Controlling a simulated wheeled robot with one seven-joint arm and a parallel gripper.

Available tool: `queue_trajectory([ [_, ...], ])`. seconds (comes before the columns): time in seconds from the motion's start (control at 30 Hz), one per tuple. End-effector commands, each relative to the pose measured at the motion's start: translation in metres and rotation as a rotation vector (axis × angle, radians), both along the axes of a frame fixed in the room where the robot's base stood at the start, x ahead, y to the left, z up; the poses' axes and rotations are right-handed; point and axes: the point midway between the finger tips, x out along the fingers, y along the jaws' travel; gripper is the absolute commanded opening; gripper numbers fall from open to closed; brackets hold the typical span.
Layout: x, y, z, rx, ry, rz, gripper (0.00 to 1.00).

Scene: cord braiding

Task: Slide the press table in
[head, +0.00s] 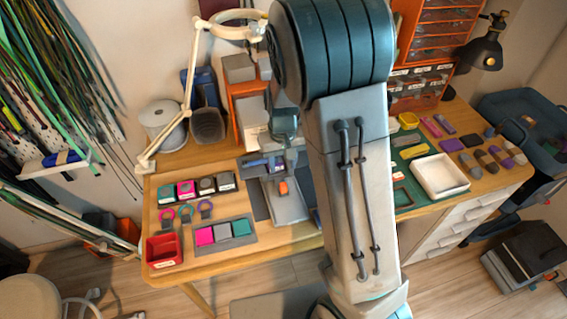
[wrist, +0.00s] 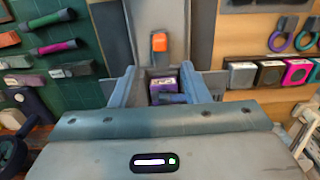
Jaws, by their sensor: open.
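The press table (head: 287,207) is a grey plate that sticks out towards the front of the workbench, with a small orange block (head: 283,187) on it. In the wrist view the grey plate (wrist: 178,18) runs up from between my fingers, and the orange block (wrist: 159,42) stands upright on it. My gripper (wrist: 158,74) is open, one finger on each side, short of the orange block. A purple piece (wrist: 164,86) shows between the fingers; I cannot tell whether they touch it. In the head view my arm hides much of the press.
A tray of coloured blocks (head: 224,231) and a red bin (head: 164,250) are left of the press table. A white tray (head: 440,177) lies to the right. A lamp (head: 191,75) stands at the back left. The bench top between press table and block tray is narrow.

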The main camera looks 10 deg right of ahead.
Motion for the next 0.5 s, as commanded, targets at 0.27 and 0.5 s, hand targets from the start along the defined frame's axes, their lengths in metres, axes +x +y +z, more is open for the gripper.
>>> queue_trajectory([
  [0.27, 0.000, 0.000, 0.037, 0.000, -0.001, 0.000, 0.42],
  [0.5, 0.000, 0.000, 0.053, 0.000, -0.001, -0.001, 0.42],
])
